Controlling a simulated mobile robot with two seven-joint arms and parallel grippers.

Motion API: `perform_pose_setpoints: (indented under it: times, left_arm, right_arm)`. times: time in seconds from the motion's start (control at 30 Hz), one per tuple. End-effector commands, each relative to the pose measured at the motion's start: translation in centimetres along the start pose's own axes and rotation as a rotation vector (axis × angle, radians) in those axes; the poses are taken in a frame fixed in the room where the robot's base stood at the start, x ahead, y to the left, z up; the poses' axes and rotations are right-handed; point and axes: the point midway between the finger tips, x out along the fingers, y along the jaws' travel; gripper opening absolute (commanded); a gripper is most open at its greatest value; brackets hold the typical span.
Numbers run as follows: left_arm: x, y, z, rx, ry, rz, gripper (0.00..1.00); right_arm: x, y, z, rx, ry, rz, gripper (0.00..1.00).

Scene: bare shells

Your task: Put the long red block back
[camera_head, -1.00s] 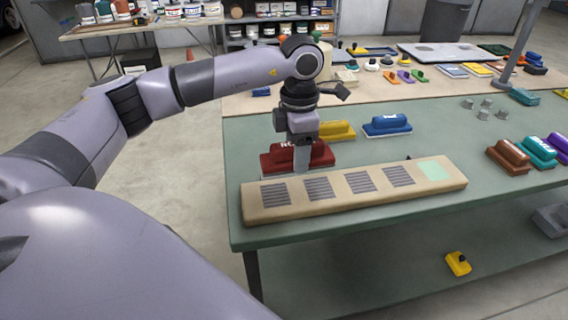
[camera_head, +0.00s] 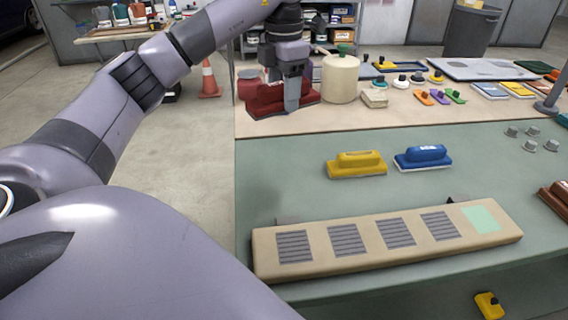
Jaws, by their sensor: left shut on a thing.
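The long red block (camera_head: 265,99) has a raised handle along its top. My left gripper (camera_head: 291,98) is shut on this handle, and one finger shows down its near side. The block is in the air, and a soft dark shadow lies on the green mat below it. In the picture it overlaps the tan back strip of the table. The fingers hide part of the block. My right gripper is not in view.
A long beige board (camera_head: 385,242) with striped patches and a green patch lies along the front. A yellow block (camera_head: 357,170) and a blue block (camera_head: 423,163) stand behind it. A cream jar (camera_head: 340,80) appears right of the red block. The green mat's left part is clear.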

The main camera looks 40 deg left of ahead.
Motion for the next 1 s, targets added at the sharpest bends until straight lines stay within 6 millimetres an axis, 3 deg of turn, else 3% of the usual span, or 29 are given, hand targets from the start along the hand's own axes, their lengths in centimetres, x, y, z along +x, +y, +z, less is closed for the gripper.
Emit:
perform_pose_setpoints:
  times: [0.17, 0.43, 0.73, 1.0]
  left_arm:
    - [0.4, 0.3, -0.2, -0.015, 0.0, -0.004, 0.29]
    - [6.1, 0.2, -0.3, -0.013, 0.003, -0.006, 0.29]
    - [12.9, 0.3, -0.3, -0.014, 0.004, -0.004, 0.29]
    - [15.6, 0.3, -0.2, -0.015, -0.001, -0.003, 0.29]
  right_arm:
    - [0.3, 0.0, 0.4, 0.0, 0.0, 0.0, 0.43]
    - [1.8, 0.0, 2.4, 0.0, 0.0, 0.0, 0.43]
    - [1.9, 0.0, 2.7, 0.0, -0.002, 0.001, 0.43]
    - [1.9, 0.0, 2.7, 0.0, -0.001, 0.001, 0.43]
